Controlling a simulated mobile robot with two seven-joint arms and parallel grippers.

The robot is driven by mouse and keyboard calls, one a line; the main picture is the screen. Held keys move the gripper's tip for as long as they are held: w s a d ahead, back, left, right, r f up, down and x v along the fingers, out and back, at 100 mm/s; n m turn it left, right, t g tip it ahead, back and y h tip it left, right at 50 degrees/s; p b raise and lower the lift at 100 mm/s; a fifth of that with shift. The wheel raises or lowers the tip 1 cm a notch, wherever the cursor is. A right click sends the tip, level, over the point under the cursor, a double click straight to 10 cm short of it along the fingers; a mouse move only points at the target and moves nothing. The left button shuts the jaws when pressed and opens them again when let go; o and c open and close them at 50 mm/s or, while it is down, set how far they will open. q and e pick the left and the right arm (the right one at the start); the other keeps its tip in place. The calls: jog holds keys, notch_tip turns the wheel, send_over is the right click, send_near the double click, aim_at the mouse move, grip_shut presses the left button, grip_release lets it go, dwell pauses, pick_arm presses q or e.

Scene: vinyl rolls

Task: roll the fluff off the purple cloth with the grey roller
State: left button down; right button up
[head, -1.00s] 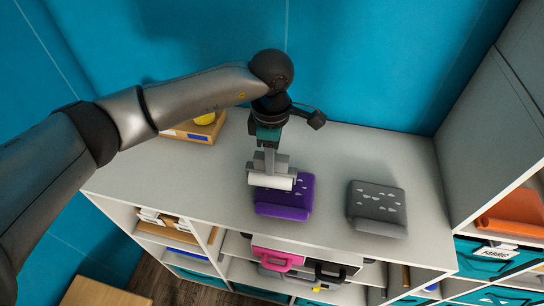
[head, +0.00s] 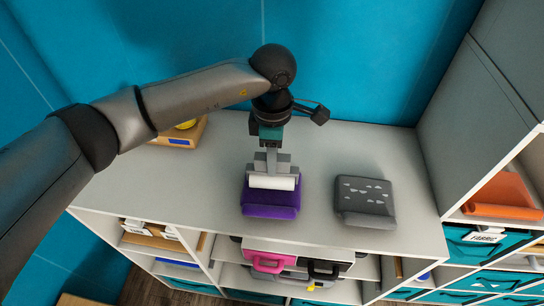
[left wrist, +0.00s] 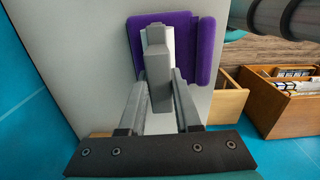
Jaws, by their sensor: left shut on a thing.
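The purple cloth (head: 270,212) is a padded piece on the grey counter; it also shows in the left wrist view (left wrist: 206,50). My left gripper (head: 271,158) is shut on the grey roller, whose handle (left wrist: 160,92) stands between the fingers in the left wrist view. The roller's pale cylinder (head: 271,182) is over the cloth's middle; I cannot tell whether it presses on it. No fluff shows on the visible purple parts; the strip under the roller is hidden. My right gripper is not in view.
A dark grey padded piece (head: 364,202) with several pale flecks lies to the right. A wooden box (head: 180,134) sits at the back left, behind my arm. Pink (head: 268,261) and black cases fill the shelf below. A tall cabinet stands right. The counter between the pieces is clear.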

pick_arm(q)
jog(key=shift+r+p, duration=1.7)
jog(key=shift+r, duration=1.75)
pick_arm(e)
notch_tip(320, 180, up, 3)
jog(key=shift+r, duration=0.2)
